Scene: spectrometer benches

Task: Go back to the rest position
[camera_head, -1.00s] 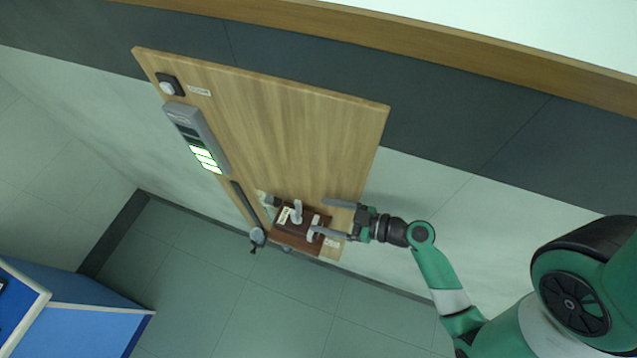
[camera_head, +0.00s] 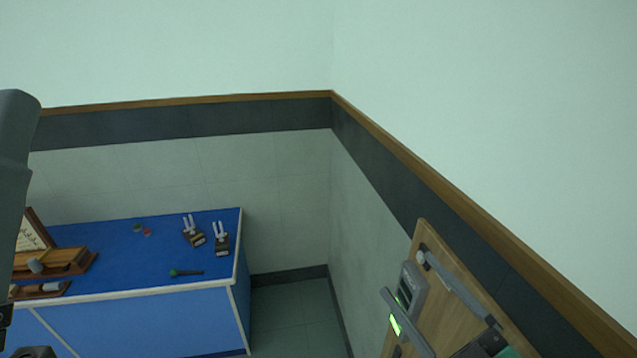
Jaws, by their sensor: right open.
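My right gripper (camera_head: 406,273) shows at the lower right, close to the camera, with its two long grey fingers spread apart. Nothing is between them. The fingers point up and left and pass in front of the wooden wall board (camera_head: 455,301), hiding parts of it. The board's grey display unit (camera_head: 411,281) with a lit green strip is partly covered by one finger. Most of my right arm is out of the picture.
A blue-topped bench (camera_head: 120,283) stands at the left against the wall. It holds two small dark blocks with white prongs (camera_head: 221,241), a green-handled tool (camera_head: 186,272), small red and green pieces and wooden stands (camera_head: 62,262). Floor (camera_head: 303,322) is clear between bench and right wall.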

